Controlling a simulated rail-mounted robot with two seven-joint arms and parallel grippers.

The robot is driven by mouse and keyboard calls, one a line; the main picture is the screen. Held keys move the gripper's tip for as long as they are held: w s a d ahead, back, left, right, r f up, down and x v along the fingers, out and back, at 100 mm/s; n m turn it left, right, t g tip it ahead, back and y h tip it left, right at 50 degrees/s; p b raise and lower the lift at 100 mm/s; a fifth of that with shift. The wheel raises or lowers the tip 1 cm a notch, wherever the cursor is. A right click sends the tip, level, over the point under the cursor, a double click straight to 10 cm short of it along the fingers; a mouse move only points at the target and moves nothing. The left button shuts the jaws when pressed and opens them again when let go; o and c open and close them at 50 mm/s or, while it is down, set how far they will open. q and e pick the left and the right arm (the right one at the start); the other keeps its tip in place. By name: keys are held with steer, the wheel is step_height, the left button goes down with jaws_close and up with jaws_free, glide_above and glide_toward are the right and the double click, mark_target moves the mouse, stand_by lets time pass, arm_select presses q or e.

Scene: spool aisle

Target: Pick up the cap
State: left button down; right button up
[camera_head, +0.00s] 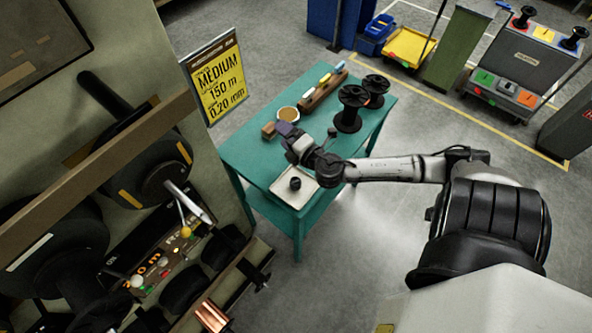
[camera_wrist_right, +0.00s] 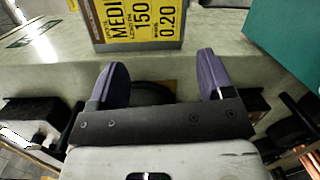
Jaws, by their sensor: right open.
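A small black round piece, which looks like the cap (camera_head: 295,183), sits on a white tray (camera_head: 282,190) at the near corner of the teal table. My right gripper (camera_head: 284,129) is over the table, beyond the tray and apart from the cap. In the right wrist view my right gripper (camera_wrist_right: 161,78) shows two purple fingers spread wide with nothing between them. The cap does not show clearly in that view. My left gripper is not in view.
The teal table (camera_head: 243,152) also holds black spools (camera_head: 348,110), a round tan-topped container (camera_head: 288,114) and a wooden holder (camera_head: 322,92) with markers. A yellow sign (camera_head: 219,80) and a machine with large black reels (camera_head: 150,170) stand close at the left.

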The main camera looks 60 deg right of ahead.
step_height(320, 180, up, 3)
steer(key=w+a+n+t+y+p, duration=0.1)
steer(key=w+a+n+y, duration=0.15)
steer(key=n+y, duration=0.6)
steer(key=n+g+p, duration=0.2)
steer(key=n+g, duration=1.2)
steer(key=n, duration=0.4)
glide_toward(297, 181)
steer(key=x, duration=0.6)
steer(key=shift+w+a, duration=0.1)
steer(key=shift+a, duration=0.1)
steer(key=x, duration=0.3)
steer(key=shift+f+h, duration=0.25)
steer(key=shift+w+a+f, duration=0.1)
steer(key=shift+w+f, duration=0.1)
steer(key=shift+f, duration=0.45)
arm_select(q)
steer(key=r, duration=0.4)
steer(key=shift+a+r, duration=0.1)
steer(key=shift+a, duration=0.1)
arm_select(e)
steer(key=shift+f, duration=0.1)
steer(key=shift+c, duration=0.2)
